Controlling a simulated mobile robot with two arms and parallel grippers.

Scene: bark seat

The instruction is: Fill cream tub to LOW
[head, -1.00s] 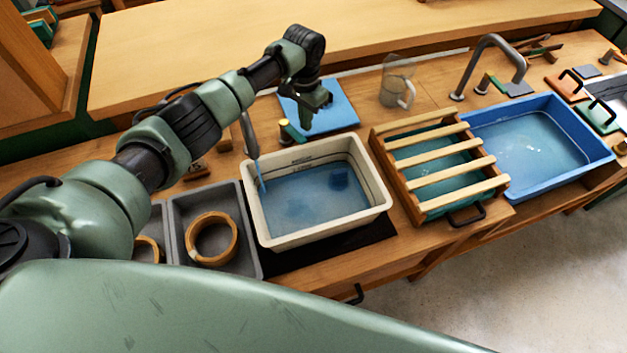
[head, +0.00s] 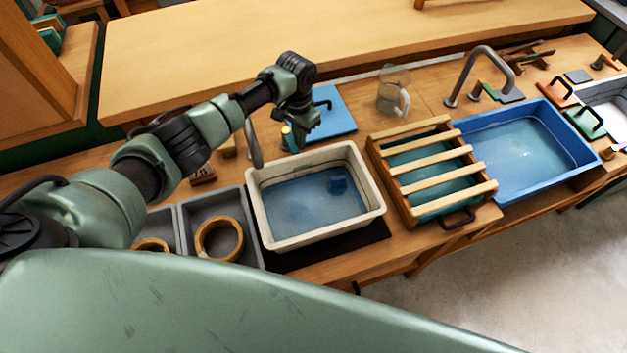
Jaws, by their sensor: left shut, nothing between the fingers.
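The cream tub (head: 374,211) stands on the counter with blue water (head: 315,208) in its lower part. A dark blue block-like shape (head: 338,186) shows in the water near the back right. A dark line runs along the tub's inner wall above the water; no lettering is readable. The grey tap (head: 253,146) hangs over the tub's back left corner, with no stream visible. My left gripper (head: 298,141) is shut and empty, behind the tub and close to the small tap lever with a yellow-green end (head: 286,134). Whether they touch is unclear. My right gripper is out of view.
A slatted wooden rack (head: 438,166) stands right of the tub, then a blue basin (head: 527,155) with water under another tap (head: 483,54). Grey trays (head: 250,238) with a wooden ring (head: 219,238) lie left. A blue board (head: 335,118) and clear jug (head: 393,92) stand behind.

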